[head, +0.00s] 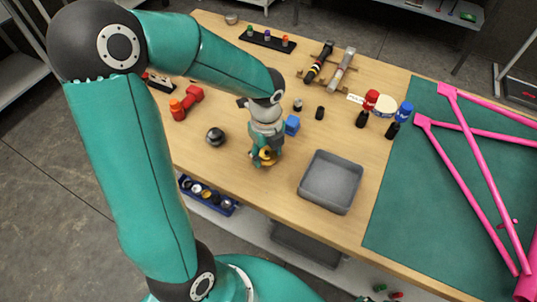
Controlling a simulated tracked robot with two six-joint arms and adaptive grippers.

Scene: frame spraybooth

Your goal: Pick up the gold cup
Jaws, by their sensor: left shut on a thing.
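The gold cup (265,156) is small and yellow-gold. It shows in the head view between the fingertips of my left gripper (266,153), above the wooden table (237,174) near its front edge. The gripper points down and is shut on the cup, hiding part of it. I cannot tell whether the cup touches the table. My right gripper is not in the head view.
A grey tray (331,181) stands to the right of the gripper. A blue block (292,124) is just behind it, and a dark round object (215,136) is to the left. A pink frame (487,177) lies on a green mat (420,205) at the right.

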